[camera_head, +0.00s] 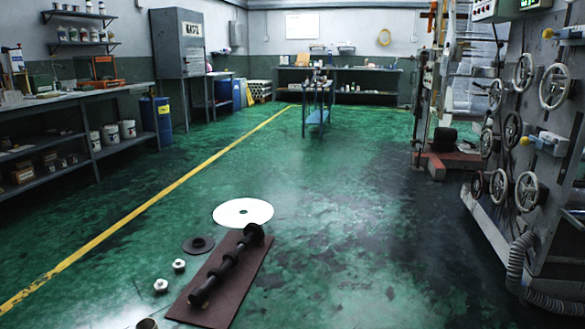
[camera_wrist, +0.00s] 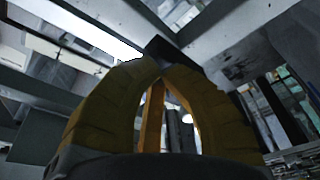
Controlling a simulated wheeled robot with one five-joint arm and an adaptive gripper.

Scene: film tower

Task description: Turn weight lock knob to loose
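I cannot pick out a weight lock knob with certainty in either view. In the head view, a tall grey machine panel (camera_head: 512,165) at the right edge carries several handwheels, among them a large one (camera_head: 554,86) at the upper right and one (camera_head: 527,191) low down. Two yellow-tipped fittings stick out of it, one (camera_head: 541,140) at mid height. My gripper (camera_wrist: 164,68) shows only in the wrist view. Grey beams and blurred structure lie beyond the tips.
A brown mat (camera_head: 240,301) with a dark shaft (camera_head: 227,266) lies on the green floor, beside a white disc (camera_head: 243,212) and small nuts. A ribbed hose (camera_head: 519,268) bulges from the machine's foot. A shelved bench (camera_head: 75,124) runs along the left. The middle floor is clear.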

